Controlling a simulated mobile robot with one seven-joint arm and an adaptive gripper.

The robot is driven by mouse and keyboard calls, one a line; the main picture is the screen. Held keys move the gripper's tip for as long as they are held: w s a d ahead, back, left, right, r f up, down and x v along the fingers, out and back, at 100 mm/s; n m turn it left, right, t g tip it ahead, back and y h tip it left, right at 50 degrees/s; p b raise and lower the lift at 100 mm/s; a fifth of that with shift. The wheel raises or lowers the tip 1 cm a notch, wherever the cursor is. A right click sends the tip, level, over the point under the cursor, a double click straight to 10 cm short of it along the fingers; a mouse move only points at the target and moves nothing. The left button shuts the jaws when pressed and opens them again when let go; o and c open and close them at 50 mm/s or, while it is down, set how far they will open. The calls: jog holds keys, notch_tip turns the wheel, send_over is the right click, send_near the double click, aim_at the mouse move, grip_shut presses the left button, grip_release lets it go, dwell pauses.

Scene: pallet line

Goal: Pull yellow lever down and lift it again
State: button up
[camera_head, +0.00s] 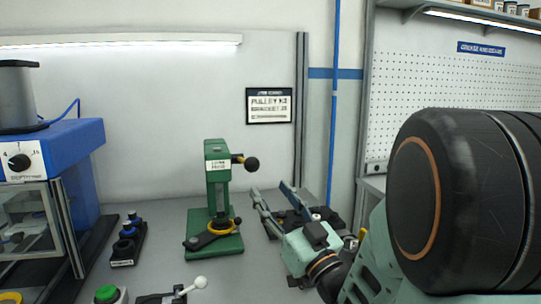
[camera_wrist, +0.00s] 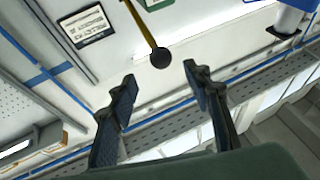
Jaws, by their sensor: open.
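A green press (camera_head: 218,185) stands on the bench in the middle of the head view. Its yellow lever (camera_head: 237,158) sticks out to the right near the top and ends in a black ball knob (camera_head: 251,164). In the wrist view the yellow lever (camera_wrist: 141,25) comes in from the top, and its knob (camera_wrist: 160,58) appears centred just ahead of the gap between my fingertips. My gripper (camera_head: 271,191) is open and empty, to the lower right of the knob in the head view. It also shows open in the wrist view (camera_wrist: 159,77). Neither finger visibly touches the knob.
A blue machine (camera_head: 75,140) stands at the left, with a dark holder of small parts (camera_head: 127,242) beside it. A white-knobbed lever (camera_head: 200,282) and a green button (camera_head: 107,294) are at the front. A dark fixture (camera_head: 290,222) lies behind my gripper.

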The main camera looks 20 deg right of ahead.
aim_at(255, 171)
jog(key=x, duration=1)
jog(key=shift+w+a+p, duration=0.2)
jog(key=shift+w+p, duration=0.2)
grip_shut()
